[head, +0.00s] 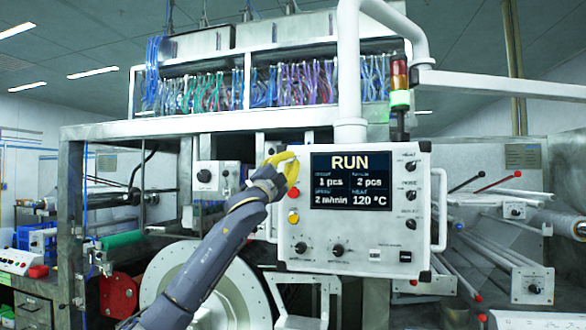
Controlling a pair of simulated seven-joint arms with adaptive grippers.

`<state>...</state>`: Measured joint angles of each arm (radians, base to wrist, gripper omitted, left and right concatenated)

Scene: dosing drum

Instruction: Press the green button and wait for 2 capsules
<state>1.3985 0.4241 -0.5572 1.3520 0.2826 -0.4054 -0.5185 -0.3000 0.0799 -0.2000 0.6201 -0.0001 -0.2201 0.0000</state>
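The white control panel (352,238) has a black screen (349,181) that reads RUN, with 1 pcs on the left, 2 pcs on the right, 2 m/min and 120 °C. My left gripper (286,165), with yellow fingers, is at the panel's upper left edge, above a red button (293,192) and an amber button (293,217). No green button shows on the panel; the gripper covers the spot above the red one. I cannot tell whether the fingers touch the panel or are open. No capsules can be made out. My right gripper is out of view.
The panel hangs from a thick white pipe (349,70) and has side handles. A signal tower (399,85) with a green lower segment stands to its right. A large pale drum (205,285) is behind my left arm. Rollers and rods (500,250) fill the right side.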

